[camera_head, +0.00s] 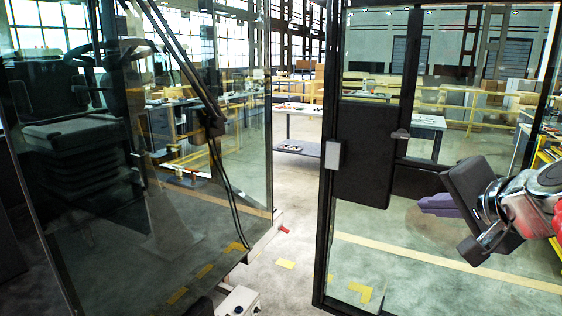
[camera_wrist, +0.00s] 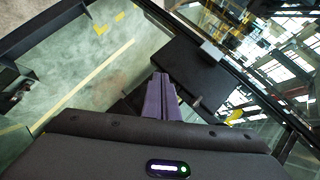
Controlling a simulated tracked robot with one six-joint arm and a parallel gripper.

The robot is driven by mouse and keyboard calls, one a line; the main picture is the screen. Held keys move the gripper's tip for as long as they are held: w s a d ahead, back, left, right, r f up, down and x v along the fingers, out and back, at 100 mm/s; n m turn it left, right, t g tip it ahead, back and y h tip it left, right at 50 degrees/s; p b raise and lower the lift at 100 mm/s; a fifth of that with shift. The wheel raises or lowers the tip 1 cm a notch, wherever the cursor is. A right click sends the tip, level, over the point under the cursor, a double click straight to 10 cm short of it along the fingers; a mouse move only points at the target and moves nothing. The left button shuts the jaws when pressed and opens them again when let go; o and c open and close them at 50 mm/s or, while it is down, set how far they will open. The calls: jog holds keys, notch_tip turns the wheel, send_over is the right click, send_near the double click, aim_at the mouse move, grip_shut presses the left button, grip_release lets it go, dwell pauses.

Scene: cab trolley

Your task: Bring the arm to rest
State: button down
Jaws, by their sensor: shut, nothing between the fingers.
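My gripper (camera_head: 428,204) is at the right of the head view, at the end of my arm. Its purple fingers are together with nothing between them. In the wrist view the fingers (camera_wrist: 161,92) point up the picture, in front of the dark panel of a framed glass door (camera_wrist: 185,75). In the head view the same door panel (camera_head: 362,155) is left of the gripper, with a small grey box (camera_head: 336,156) on its left edge. I cannot tell how far the fingers are from the door glass.
A glazed cab (camera_head: 150,170) with a dark seat (camera_head: 75,130) inside fills the left. Clear floor (camera_head: 285,255) shows between cab and door frame. Behind stand a table (camera_head: 300,108) with small items and yellow railings (camera_head: 455,105).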

jog(key=s+a+f+n+g, duration=0.2)
jog(key=s+a+f+n, duration=0.2)
jog(key=f, duration=0.3)
jog(key=s+a+f+n+g, duration=0.2)
jog(key=s+a+f+n, duration=0.1)
jog(key=s+f, duration=0.3)
jog(key=s+a+f+n+g, duration=0.2)
jog(key=s+a+f+n, duration=0.2)
jog(key=f, duration=0.5)
jog(key=shift+s+a+f+n+g+h, duration=0.3)
jog(key=shift+s+a+h, duration=0.1)
jog(key=shift+s, duration=0.15)
jog(key=c, duration=2.4)
grip_release()
jog(key=shift+c, duration=0.2)
